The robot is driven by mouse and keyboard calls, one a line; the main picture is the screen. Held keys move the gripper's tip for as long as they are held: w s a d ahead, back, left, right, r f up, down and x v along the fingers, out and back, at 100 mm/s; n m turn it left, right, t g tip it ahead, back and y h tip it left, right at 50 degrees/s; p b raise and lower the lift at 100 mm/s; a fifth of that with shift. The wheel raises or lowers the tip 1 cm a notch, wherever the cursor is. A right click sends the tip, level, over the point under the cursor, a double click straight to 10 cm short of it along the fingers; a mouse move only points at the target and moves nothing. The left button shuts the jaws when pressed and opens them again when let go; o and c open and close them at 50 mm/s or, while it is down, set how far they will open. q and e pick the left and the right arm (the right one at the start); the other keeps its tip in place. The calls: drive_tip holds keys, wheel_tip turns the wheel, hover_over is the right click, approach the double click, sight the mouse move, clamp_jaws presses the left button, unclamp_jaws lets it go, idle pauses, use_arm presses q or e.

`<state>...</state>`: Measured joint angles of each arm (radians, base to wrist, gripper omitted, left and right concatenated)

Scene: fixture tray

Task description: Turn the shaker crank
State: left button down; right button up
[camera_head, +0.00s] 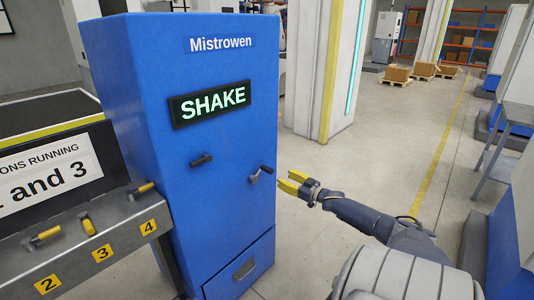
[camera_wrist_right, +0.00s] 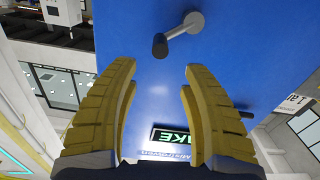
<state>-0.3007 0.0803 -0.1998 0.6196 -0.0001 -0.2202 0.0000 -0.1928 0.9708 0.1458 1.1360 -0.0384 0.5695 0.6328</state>
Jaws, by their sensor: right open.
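The shaker crank (camera_head: 262,173) is a small metal arm with a dark grip on the front of the blue Mistrowen cabinet (camera_head: 221,214), near its right edge. In the right wrist view, the crank (camera_wrist_right: 178,36) shows at the top, its dark knob facing the camera, beyond the fingertips. My right gripper (camera_head: 292,182) is to the right of the crank, apart from it. Its yellow fingers (camera_wrist_right: 159,80) are open with nothing between them. My left gripper is out of view.
A lit SHAKE sign (camera_head: 209,104) is above the crank. A dark handle (camera_head: 201,159) sticks out to its left, and a drawer handle (camera_head: 244,269) is below. A grey console (camera_head: 110,225) with several yellow-handled levers stands left.

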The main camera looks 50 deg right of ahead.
sight(267, 169)
drive_tip(key=shift+w+d, duration=0.2)
drive_tip(key=shift+w, duration=2.7)
drive_tip(key=shift+w+d, duration=0.15)
drive_tip(key=shift+w, duration=2.7)
drive_tip(key=shift+c, duration=0.6)
clamp_jaws()
